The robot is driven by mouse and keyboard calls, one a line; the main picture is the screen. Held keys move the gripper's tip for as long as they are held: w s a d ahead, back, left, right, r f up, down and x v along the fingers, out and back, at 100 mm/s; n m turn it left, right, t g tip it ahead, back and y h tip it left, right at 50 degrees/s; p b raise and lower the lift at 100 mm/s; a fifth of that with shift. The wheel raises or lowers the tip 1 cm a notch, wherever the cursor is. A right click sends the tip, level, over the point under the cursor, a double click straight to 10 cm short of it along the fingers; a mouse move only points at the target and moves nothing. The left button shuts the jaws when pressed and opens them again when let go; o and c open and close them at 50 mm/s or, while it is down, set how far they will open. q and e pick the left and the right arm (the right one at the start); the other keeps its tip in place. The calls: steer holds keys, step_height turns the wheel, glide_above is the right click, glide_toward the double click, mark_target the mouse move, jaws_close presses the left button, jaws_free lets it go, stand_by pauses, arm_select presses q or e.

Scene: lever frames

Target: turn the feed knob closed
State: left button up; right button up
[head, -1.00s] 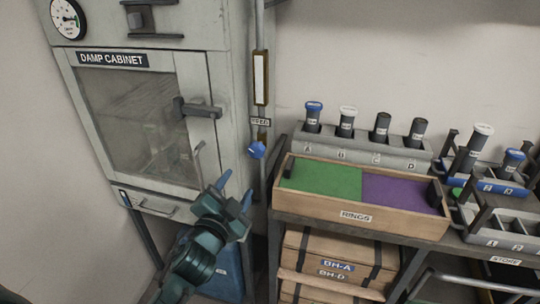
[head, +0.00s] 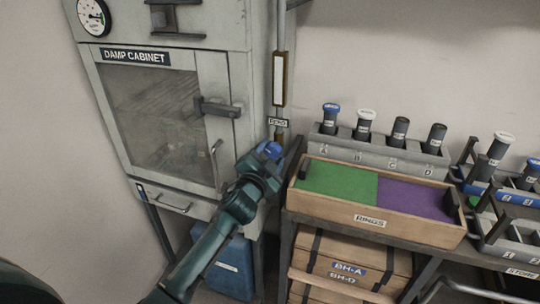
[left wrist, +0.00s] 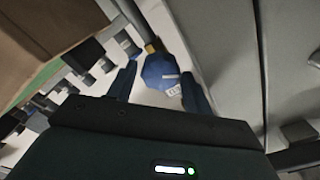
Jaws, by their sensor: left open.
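The blue feed knob (head: 270,149) sits on the vertical pipe to the right of the damp cabinet, under a small label plate. My left gripper (head: 266,160) is right at the knob and hides its lower part in the head view. In the left wrist view the blue knob (left wrist: 160,76) with a white mark lies between the two open fingers (left wrist: 160,92). Whether either finger touches it I cannot tell. My right gripper is not in view.
The damp cabinet (head: 228,90) stands close on the left, its handle (head: 216,107) jutting out. The wooden rings tray (head: 330,202) on the bench is close on the right. A blue container (head: 232,268) stands below.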

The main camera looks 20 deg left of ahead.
arm_select(q)
steer(key=c, duration=0.7)
steer(key=shift+m, duration=0.3)
steer(key=m+p, duration=0.1)
steer(key=m, duration=1)
steer(key=shift+f+p, duration=0.1)
steer(key=shift+p, duration=0.3)
steer(key=shift+m, duration=0.3)
